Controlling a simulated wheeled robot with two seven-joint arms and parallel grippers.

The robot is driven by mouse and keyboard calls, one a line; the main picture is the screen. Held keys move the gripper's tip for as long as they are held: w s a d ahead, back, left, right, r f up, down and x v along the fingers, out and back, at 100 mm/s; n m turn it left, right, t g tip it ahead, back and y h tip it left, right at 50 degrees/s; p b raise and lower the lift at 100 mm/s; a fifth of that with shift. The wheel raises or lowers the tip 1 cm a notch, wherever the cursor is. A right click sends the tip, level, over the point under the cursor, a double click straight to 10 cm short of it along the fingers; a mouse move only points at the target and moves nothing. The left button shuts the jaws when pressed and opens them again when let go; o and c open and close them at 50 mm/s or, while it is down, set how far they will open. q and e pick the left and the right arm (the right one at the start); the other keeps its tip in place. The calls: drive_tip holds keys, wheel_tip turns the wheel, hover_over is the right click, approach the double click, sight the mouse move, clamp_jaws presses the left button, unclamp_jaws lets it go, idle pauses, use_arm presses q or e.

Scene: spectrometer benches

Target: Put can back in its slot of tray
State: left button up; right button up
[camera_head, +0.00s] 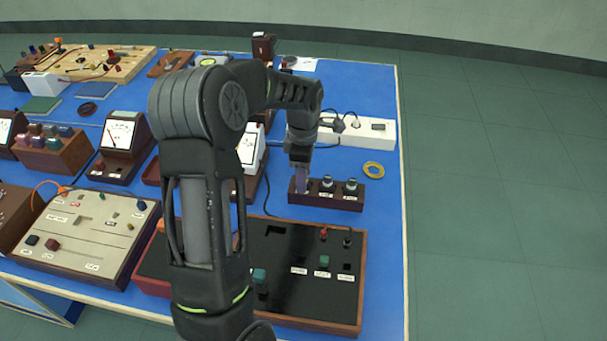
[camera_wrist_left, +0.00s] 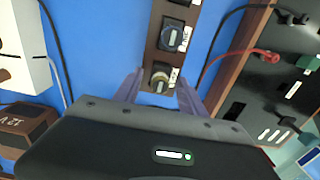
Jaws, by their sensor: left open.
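The tray (camera_head: 318,201) is a long dark brown wooden block with a row of slots and white labels, on the blue bench top. Two small dark cans with pale tops, a middle can (camera_head: 327,184) and a right can (camera_head: 351,187), stand upright in it. My left gripper (camera_head: 301,183) points down at the tray's left end and hides the slot there. In the left wrist view, my open left gripper (camera_wrist_left: 157,88) has its fingers on either side of a can (camera_wrist_left: 160,81) seated in the end slot. I cannot tell whether the fingers touch it. My right gripper is not in view.
A black-topped panel box (camera_head: 300,268) stands in front. A meter box (camera_head: 121,143) and other instruments crowd the left. Bare blue bench lies right of the tray.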

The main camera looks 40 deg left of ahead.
use_arm(q)
drive_tip(key=shift+r, duration=0.1)
wheel_tip(320, 180, up, 8)
drive_tip(key=p, duration=0.5)
drive_tip(key=shift+f, duration=0.2)
idle(0.7)
